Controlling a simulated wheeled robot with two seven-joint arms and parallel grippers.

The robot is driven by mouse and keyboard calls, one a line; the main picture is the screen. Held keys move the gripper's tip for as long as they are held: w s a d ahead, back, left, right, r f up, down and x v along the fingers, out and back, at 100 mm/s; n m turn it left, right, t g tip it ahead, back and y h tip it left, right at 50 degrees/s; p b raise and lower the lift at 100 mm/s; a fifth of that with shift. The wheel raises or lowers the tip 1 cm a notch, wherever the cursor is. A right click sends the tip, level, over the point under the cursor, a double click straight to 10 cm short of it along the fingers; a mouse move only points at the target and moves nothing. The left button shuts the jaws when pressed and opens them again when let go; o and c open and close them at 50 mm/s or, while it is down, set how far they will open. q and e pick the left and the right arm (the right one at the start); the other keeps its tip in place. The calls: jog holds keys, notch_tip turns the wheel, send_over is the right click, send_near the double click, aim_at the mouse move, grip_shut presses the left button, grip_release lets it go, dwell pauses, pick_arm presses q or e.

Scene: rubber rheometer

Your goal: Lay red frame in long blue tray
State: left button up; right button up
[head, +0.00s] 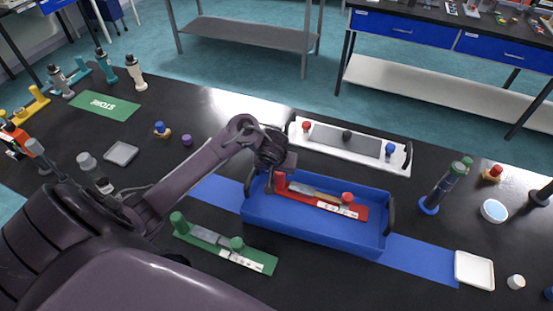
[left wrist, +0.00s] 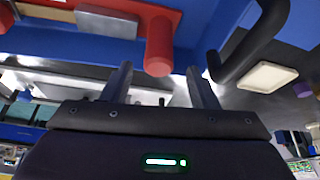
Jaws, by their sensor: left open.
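The red frame (head: 362,212) lies inside the long blue tray (head: 315,241), with a metal strip along it, a white label on its front and a red post at each end. My left gripper (head: 277,174) is over the tray's left end, at the frame's left post. In the left wrist view my left gripper (left wrist: 162,78) is open, and the red post of the frame (left wrist: 159,48) shows between and beyond its fingers. No finger is seen closed on it. The frame's underside is hidden, so its contact with the tray floor is unclear. My right gripper is not in view.
The tray stands on a blue mat (head: 425,261) with black handles at its ends. A green frame (head: 232,246) lies in front left. A white tray with a grey plate (head: 345,138) is just behind. A blue-based cylinder (head: 445,185) and white dish (head: 474,270) stand right.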

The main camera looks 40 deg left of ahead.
pick_arm(q)
jog(key=p+v, duration=0.3)
jog(key=v, duration=0.4)
dwell(0.4)
